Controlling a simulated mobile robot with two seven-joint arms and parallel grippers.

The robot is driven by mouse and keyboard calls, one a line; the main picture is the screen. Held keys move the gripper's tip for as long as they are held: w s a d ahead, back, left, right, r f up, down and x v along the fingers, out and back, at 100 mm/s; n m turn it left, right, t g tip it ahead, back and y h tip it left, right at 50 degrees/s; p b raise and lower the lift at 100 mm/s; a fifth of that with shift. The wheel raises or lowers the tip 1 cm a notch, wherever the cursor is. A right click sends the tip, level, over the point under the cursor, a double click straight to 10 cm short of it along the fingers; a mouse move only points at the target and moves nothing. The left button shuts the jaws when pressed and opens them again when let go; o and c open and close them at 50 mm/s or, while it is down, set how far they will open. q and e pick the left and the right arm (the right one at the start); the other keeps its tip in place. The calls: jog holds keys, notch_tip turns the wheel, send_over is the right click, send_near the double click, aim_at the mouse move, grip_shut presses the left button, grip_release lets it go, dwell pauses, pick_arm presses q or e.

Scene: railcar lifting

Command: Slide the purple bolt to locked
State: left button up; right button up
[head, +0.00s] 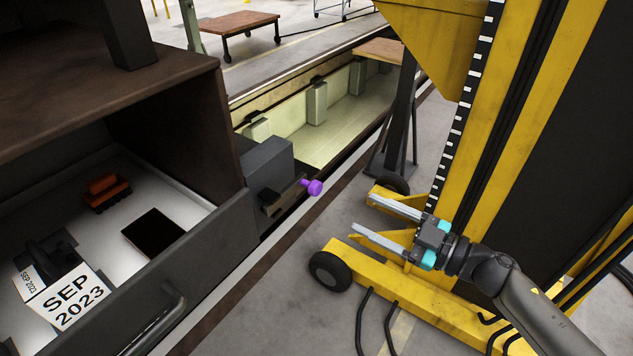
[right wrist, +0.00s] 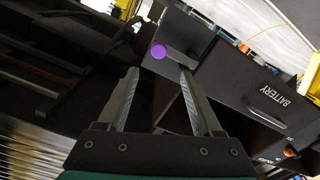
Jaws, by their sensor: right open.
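The purple bolt (head: 312,187) is a short knob on a small stem. It sticks out to the right from a dark bracket on the grey box (head: 268,165) at the railcar's side. In the right wrist view the bolt (right wrist: 158,50) shows as a round purple end, beyond and between the fingertips. My right gripper (head: 362,214) is open and empty, to the right of the bolt and apart from it. Its fingers (right wrist: 160,72) point toward the bolt. My left gripper is not in view.
A yellow lifting jack (head: 500,130) with a wheeled base (head: 400,300) stands at right, close to my right arm. An open drawer (head: 210,265) holds a "SEP 2023" card (head: 70,297). A pit (head: 335,125) lies behind. A battery box (right wrist: 265,95) shows in the wrist view.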

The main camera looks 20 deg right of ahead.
aim_at(319, 190)
jog(key=p+x, duration=0.1)
jog(key=x, duration=1.2)
jog(key=shift+d, duration=0.1)
jog(key=shift+c, duration=0.4)
grip_shut()
dwell(0.6)
